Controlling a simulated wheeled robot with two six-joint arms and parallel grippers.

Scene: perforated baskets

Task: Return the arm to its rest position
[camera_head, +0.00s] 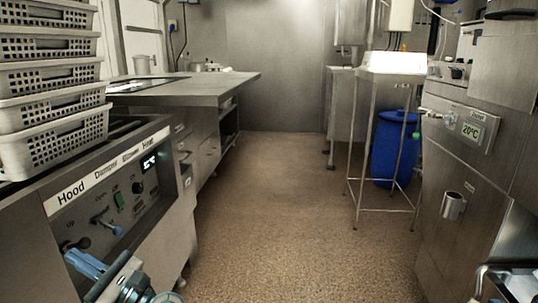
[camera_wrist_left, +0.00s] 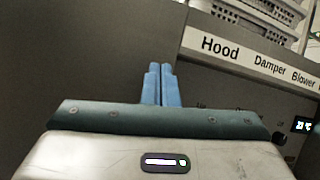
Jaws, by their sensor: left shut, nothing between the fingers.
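My left gripper (camera_head: 88,264) shows at the bottom left of the head view, in front of the hood control panel (camera_head: 72,236). In the left wrist view its two blue fingers (camera_wrist_left: 161,85) are together, with nothing between them. My right gripper is not in view.
A stack of perforated grey baskets (camera_head: 52,95) stands on the counter at the left. A steel bench (camera_head: 185,88) runs behind it. A blue barrel (camera_head: 395,150) and a steel stand (camera_head: 385,212) are at the right. The brown floor (camera_head: 285,215) between is clear.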

